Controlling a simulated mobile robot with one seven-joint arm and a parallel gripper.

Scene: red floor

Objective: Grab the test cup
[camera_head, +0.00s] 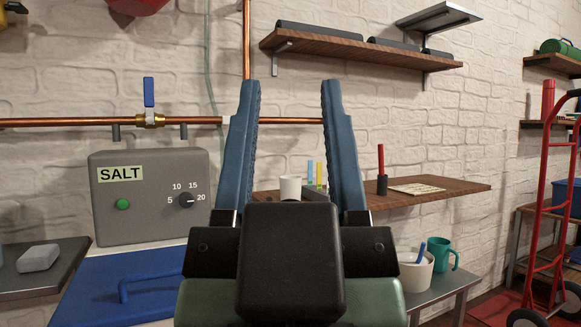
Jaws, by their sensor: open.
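My gripper (288,88) is open and empty, its two blue fingers pointing up and spread apart in the middle of the view. A small white cup (290,186) shows between the fingers, beyond them, on the wooden wall shelf (440,193). The cup's lower part is hidden behind my gripper's black body. A teal mug (441,254) and a cream container (415,275) with a blue item in it stand at the lower right. I cannot tell from any marking which of these is the test cup.
Coloured tubes (314,173), a red stick in a dark holder (381,170) and a flat board (417,189) are on the shelf. A grey SALT box (150,225) stands left above a blue lid (115,285). A red hand truck (547,180) is at right.

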